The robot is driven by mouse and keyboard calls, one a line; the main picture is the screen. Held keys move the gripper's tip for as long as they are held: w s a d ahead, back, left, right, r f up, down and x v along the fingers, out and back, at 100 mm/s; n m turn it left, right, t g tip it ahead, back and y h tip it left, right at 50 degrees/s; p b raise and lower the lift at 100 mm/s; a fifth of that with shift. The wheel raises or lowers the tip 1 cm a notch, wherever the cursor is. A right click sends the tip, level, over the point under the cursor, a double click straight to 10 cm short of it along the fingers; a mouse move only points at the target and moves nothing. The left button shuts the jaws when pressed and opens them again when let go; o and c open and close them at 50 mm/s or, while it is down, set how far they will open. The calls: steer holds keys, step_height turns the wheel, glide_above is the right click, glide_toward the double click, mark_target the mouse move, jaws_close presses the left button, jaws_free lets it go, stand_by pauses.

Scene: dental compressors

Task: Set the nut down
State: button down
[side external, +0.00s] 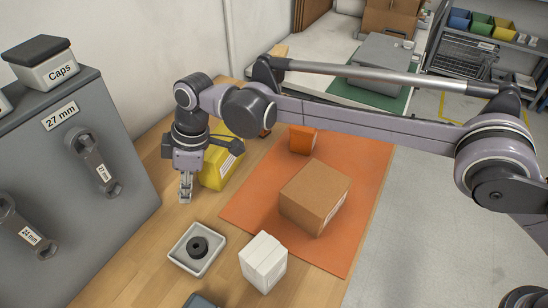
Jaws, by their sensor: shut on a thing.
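My gripper (186,197) points down above the wooden bench, left of the yellow box. It is shut on the nut, which is too small and too covered by the fingers to make out clearly. A white-rimmed square tray (179,262) sits on the bench below and slightly to the right of my gripper. A dark round ring-shaped part (197,247) lies in this tray. My gripper is clear of the tray and the ring.
A yellow box (215,167) stands close behind my gripper. A white carton (263,262) is right of the tray. A cardboard box (315,196) and an orange box (303,139) are on the orange mat (262,196). A grey panel (108,190) with wrenches borders the left.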

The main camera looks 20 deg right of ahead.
steer(key=shift+f, duration=2)
steer(key=shift+f, duration=0.15)
steer(key=c, duration=1.1)
jaws_free()
